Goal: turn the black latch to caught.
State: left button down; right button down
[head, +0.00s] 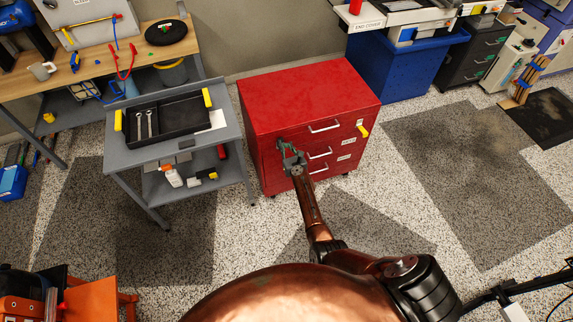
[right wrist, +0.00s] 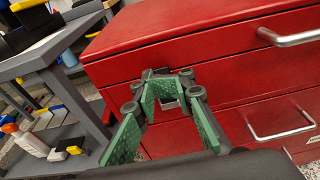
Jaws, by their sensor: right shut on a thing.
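The red drawer cabinet (head: 290,92) stands in the middle of the head view, and its front fills much of the right wrist view (right wrist: 210,60). The black latch (right wrist: 152,73) is at the left part of the cabinet front near the top drawer. Only a small dark piece of it shows behind my fingers, so its angle cannot be told. My right gripper (head: 284,147) reaches the cabinet front there. In the right wrist view its green-padded fingers (right wrist: 165,86) close together on the latch. My left gripper is not in view.
A grey cart (head: 190,146) with a black tray (head: 172,123) stands close left of the cabinet. Silver drawer handles (head: 324,127) stick out to the right of my gripper, with a yellow piece (head: 363,131) at the far right. Floor in front is clear.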

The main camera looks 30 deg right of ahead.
jog(key=shift+w+r, duration=0.15)
jog(key=shift+w, duration=0.1)
dwell(0.5)
jog(key=s+a+r+p, duration=0.1)
jog(key=s+r+p, duration=0.6)
jog(key=s+p, duration=0.3)
jog(key=shift+s+a, duration=0.2)
jog(key=shift+s, duration=0.3)
